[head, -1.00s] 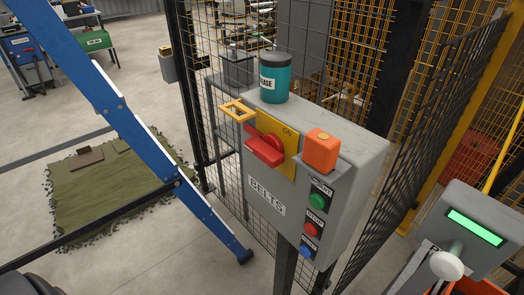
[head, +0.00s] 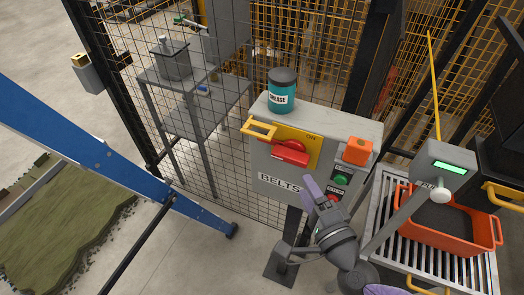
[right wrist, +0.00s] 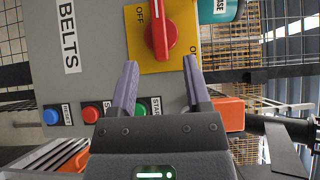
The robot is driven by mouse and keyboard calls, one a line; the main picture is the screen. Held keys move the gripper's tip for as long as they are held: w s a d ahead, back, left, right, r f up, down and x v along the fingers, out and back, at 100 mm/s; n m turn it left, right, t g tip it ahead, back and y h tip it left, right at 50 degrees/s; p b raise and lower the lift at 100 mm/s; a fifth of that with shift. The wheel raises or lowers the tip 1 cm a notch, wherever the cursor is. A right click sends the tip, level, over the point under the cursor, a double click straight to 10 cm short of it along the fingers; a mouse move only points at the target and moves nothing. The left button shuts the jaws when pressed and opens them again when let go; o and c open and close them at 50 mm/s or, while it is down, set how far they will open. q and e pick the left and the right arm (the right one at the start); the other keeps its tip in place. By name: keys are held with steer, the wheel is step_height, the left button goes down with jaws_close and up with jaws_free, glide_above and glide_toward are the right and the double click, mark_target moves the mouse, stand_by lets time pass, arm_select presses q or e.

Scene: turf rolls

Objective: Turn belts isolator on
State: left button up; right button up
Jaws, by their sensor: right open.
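The belts isolator is a red rotary handle (head: 290,153) on a yellow plate (head: 314,148), on a grey box (head: 262,170) labelled BELTS. In the right wrist view the red handle (right wrist: 160,35) lies with its white mark toward OFF; ON is a quarter turn away, at the plate's upper side. My right gripper (head: 315,190) is in front of the box's lower part, below the handle. In the right wrist view its open fingers (right wrist: 161,65) are empty, and the handle shows beyond and between their tips, apart from them. My left gripper is not in view.
A teal grease tin (head: 281,92) stands on the box. An orange block (head: 357,151) and green (head: 341,180) and red buttons are at its right. A yellow bracket (head: 260,129) sticks out at left. Mesh fencing is behind; an orange crate (head: 455,235) stands right.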

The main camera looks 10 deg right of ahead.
mark_target(294, 163)
steer(key=w, duration=0.5)
steer(key=w+a, duration=0.1)
steer(key=w, duration=0.2)
steer(key=shift+w, duration=0.2)
steer(key=shift+c, duration=0.3)
steer(key=shift+f, duration=0.1)
jaws_close()
